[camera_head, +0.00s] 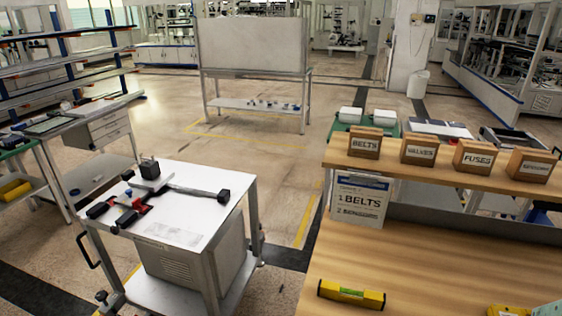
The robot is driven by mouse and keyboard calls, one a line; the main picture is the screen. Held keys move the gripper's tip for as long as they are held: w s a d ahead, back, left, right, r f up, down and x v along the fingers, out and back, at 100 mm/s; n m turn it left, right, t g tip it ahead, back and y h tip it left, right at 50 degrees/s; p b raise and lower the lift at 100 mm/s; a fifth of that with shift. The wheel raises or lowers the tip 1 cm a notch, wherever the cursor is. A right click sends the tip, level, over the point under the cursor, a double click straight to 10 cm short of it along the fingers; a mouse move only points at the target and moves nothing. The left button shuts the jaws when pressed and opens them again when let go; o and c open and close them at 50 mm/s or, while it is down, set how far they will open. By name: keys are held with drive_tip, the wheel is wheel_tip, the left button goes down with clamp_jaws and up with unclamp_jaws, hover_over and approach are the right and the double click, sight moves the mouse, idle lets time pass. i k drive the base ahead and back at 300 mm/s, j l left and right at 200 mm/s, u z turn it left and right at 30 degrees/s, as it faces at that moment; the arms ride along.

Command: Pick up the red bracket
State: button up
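A small red piece (140,207), which may be the red bracket, lies on the white top of a cart (195,238) at the left. Its exact shape is too small to tell. Dark tool-like parts lie against or close beside it, including a black piece (98,210) to its left. A long grey-handled tool with a black head (223,195) lies behind it to the right. A black block (150,168) stands at the back of the cart top. My gripper does not show in this view.
A wooden bench (430,262) fills the right, with a yellow level (351,294) on it. Its raised shelf carries several labelled boxes, one reading BELTS (364,144). A sign (358,200) stands below. A side table (50,130) is left of the cart. Floor behind the cart is open.

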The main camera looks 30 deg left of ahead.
sight(136, 205)
drive_tip(key=u, duration=2.35)
drive_tip(key=i+j+u, duration=0.9)
drive_tip(key=i, duration=0.25)
drive_tip(key=i+u, duration=0.3)
drive_tip(key=i+z, duration=0.4)
drive_tip(key=i+j+z, duration=0.2)
drive_tip(key=i+z, duration=0.2)
drive_tip(key=i, duration=0.15)
drive_tip(key=i+z, duration=0.2)
drive_tip(key=z, duration=0.2)
drive_tip(key=i+l+z, duration=0.1)
drive_tip(key=z, duration=0.3)
drive_tip(key=i+j+z, duration=0.1)
drive_tip(key=i+z, duration=0.25)
drive_tip(key=i+l+z, duration=0.1)
drive_tip(key=z, duration=0.25)
drive_tip(key=i+z, duration=0.3)
drive_tip(key=i+j, duration=0.05)
